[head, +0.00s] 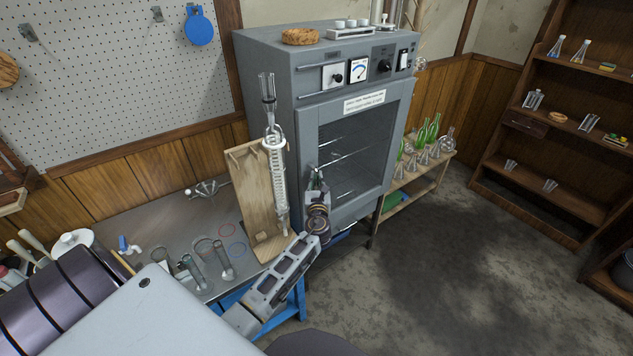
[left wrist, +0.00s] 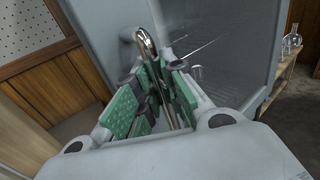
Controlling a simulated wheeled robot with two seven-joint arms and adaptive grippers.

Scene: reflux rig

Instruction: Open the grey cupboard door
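The grey cupboard (head: 265,85) stands against the wall, and its glazed door (head: 400,112) looks closed in the head view. A curved chrome handle (left wrist: 150,50) is on the left side of the door and shows clearly in the left wrist view. My left gripper (head: 316,182) is at this handle. In the left wrist view its green-padded fingers (left wrist: 160,92) lie on both sides of the bar and appear closed on it. In the head view the gripper and wrist hide the handle's lower part. My right gripper is not in view.
A wooden board (head: 248,190) with a glass condenser (head: 275,165) stands close left of my left gripper. Glassware (head: 195,270) sits on the bench (head: 150,225). A low shelf (head: 425,185) with flasks stands right of the cupboard. The floor (head: 440,270) before the door is clear.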

